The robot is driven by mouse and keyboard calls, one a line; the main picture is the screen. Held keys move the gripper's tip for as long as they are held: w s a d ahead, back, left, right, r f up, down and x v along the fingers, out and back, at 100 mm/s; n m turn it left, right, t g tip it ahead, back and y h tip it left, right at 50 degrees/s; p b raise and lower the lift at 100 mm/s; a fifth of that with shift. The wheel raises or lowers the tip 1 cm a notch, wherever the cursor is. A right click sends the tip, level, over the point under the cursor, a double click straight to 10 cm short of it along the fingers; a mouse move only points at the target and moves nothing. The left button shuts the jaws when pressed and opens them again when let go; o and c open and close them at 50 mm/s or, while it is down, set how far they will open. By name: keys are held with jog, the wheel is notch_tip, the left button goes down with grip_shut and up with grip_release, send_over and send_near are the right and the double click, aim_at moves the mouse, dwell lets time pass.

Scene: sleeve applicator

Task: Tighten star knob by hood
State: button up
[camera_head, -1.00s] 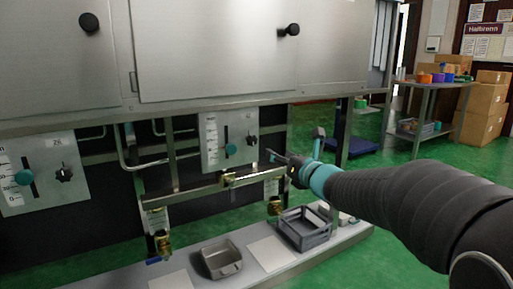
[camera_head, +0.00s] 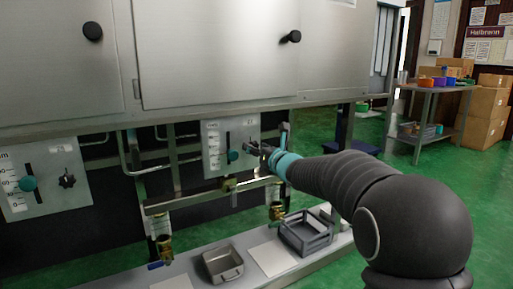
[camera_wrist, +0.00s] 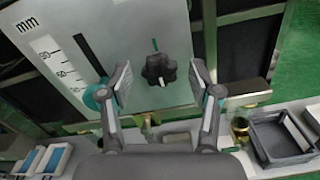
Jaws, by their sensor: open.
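A black star knob (camera_wrist: 159,68) sits on a pale scale panel (camera_wrist: 170,25) in the wrist view. My gripper (camera_wrist: 161,80) is open, with one finger on each side of the knob in the picture. Gaps show between the knob and both fingers, and nothing is held. In the head view my gripper (camera_head: 257,149) is in front of the right-hand panel (camera_head: 213,131) under the steel hood (camera_head: 215,50) and largely hides the knob there. A second star knob (camera_head: 67,181) is on the left-hand panel (camera_head: 50,199), away from my gripper.
A teal slider knob (camera_wrist: 98,97) in a slot is left of my left finger. Brass valves (camera_head: 276,210) and a steel rail (camera_head: 185,200) lie below the panel. A grey crate (camera_head: 306,232) and a metal tray (camera_head: 222,264) stand on the low shelf.

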jog(key=shift+w+a, duration=0.15)
jog(key=c, duration=1.1)
jog(key=shift+c, duration=0.2)
